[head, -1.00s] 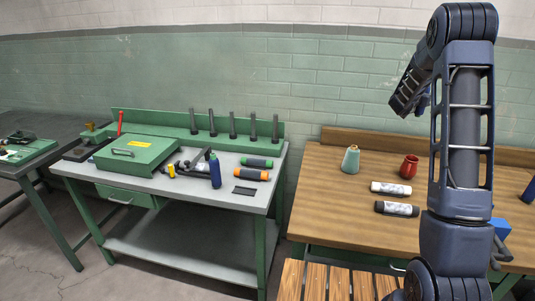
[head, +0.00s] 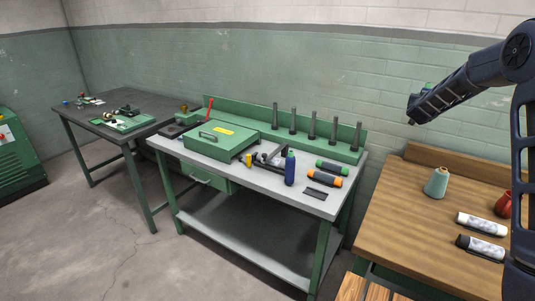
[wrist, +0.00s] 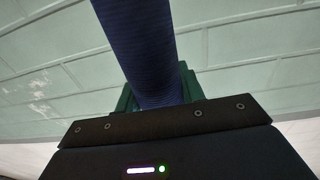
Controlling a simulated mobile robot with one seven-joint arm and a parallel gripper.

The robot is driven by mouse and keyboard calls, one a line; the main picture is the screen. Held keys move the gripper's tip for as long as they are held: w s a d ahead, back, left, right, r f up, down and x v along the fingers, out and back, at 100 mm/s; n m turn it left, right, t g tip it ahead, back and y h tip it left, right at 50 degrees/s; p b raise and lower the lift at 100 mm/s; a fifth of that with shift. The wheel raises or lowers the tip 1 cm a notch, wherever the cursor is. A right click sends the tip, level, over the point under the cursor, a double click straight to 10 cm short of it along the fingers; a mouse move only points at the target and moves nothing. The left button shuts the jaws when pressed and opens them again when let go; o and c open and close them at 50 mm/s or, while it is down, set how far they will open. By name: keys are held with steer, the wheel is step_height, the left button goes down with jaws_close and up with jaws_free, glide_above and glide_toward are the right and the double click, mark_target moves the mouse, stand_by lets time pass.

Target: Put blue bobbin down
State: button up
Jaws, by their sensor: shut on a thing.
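A dark blue bobbin (wrist: 145,40) fills the upper middle of the wrist view, with fine thread lines along it. My gripper (wrist: 158,92) is shut on it, with green finger parts showing on both sides. The bobbin's far end is out of the frame. In the head view my arm reaches out at the upper right, raised in front of the wall. The held bobbin cannot be made out there; only a small green bit shows above the arm's end. Another dark blue bobbin or bottle (head: 290,168) stands upright on the grey-topped green bench (head: 230,170).
The bench holds a green box (head: 222,139), several upright pegs (head: 312,125) at the back, a green-ended roll (head: 332,167) and an orange-ended roll (head: 324,178).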

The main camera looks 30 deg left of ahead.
steer(key=s+a+n+g+y, duration=0.1)
steer(key=s+a+n+y, duration=0.3)
steer(key=a, duration=1)
steer(key=s+a+n+g+y, duration=0.1)
steer(key=s+a+y, duration=0.4)
steer(key=a, duration=0.9)
steer(key=s+a+n+g+y, duration=0.3)
steer(key=s+a+n+y, duration=0.1)
steer(key=s+a, duration=1.45)
step_height(320, 180, down, 26)
steer(key=w+a, duration=0.1)
steer(key=shift+w+a, duration=0.3)
steer(key=shift+a, duration=0.05)
steer(key=shift+f, duration=0.2)
steer(key=o, duration=1)
